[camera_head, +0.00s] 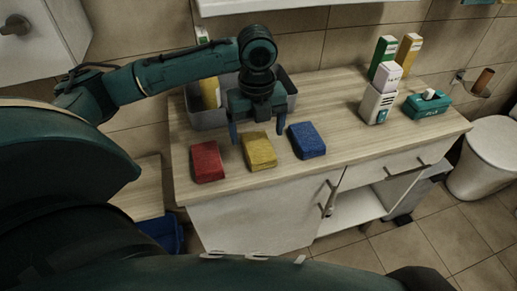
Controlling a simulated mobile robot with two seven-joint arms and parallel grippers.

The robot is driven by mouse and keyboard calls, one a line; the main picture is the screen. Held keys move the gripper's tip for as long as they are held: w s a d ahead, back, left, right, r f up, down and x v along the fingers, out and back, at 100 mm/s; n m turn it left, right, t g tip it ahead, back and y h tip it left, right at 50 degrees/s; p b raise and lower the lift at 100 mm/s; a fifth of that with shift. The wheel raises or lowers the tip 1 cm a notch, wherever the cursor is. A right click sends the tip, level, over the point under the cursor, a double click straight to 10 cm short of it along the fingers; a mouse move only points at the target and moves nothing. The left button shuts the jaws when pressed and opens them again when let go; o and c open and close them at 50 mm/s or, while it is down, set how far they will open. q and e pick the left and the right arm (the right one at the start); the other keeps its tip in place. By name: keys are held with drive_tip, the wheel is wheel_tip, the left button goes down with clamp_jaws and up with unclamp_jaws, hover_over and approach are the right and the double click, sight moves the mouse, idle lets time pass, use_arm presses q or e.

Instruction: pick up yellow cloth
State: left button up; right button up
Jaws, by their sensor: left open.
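The yellow cloth (259,151) is a folded, block-like pad lying flat on the wooden counter, between a red cloth (207,162) on its left and a blue cloth (307,140) on its right. My left gripper (257,131) points down just over the back of the yellow cloth. Its two blue fingers are spread apart, one at each side of the cloth's far end. It is open and holds nothing. Whether the fingers touch the counter is hard to tell. My right gripper does not show.
A grey bin (209,119) with a yellow item inside stands behind my gripper. White, green and yellow boxes (384,78) and a teal tissue box (427,104) stand at the counter's right. The middle right of the counter (339,125) is clear. A toilet (484,160) is at far right.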

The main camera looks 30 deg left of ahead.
sight(258, 145)
use_arm(q)
drive_tip(key=shift+w+f, duration=0.2)
drive_tip(key=shift+f, duration=2.55)
drive_tip(key=shift+c, duration=0.4)
drive_tip(key=c, duration=1)
drive_tip(key=shift+o, duration=0.2)
drive_tip(key=shift+r, duration=0.1)
